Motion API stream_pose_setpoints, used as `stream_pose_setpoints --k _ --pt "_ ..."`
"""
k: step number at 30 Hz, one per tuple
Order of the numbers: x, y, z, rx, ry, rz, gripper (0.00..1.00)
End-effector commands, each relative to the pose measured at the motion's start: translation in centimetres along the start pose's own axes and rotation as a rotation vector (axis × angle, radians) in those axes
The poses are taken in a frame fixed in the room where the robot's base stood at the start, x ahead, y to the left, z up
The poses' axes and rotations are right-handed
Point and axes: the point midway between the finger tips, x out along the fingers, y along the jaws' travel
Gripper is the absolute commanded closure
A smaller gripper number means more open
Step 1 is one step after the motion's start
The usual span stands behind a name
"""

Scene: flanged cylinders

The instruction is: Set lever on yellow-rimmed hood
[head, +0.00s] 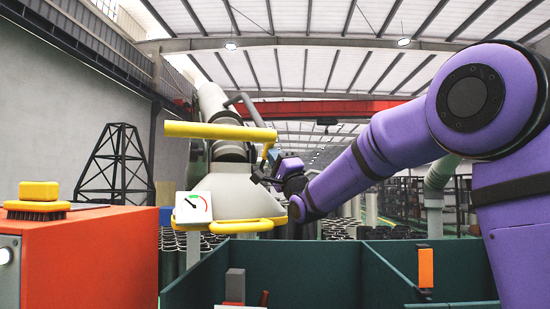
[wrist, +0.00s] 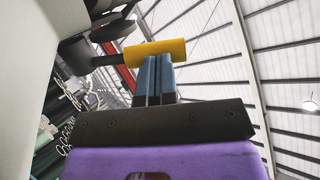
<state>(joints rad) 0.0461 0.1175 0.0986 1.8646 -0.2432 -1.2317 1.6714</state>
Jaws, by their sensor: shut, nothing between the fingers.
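The pale grey hood (head: 235,194) with a yellow rim (head: 228,225) stands in the middle of the head view. A white gauge (head: 193,207) with a needle shows at its lower left. The lever's yellow grip (head: 267,150) appears at the right of the hood's neck. In the wrist view, the grip (wrist: 158,51) sits on a dark rod running left to dark round parts. My gripper (head: 271,158) is beside the grip, at the end of my purple arm. Its blue fingers (wrist: 153,76) are shut together, empty, tips right by the grip; whether they touch it I cannot tell.
A thick yellow bar (head: 220,131) crosses in front of the hood's neck. An orange cabinet (head: 90,258) with a yellow-topped brush (head: 38,200) stands at left. A dark green divided bin (head: 310,268) fills the lower middle. Several dark cylinders stand behind.

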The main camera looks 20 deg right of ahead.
Motion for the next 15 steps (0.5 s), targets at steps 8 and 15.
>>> stream_pose_setpoints --k 8,15 --pt "0.05 -0.06 -0.01 0.001 0.0 0.007 1.0" --pt "0.78 -0.41 -0.16 0.015 0.0 0.081 1.0"
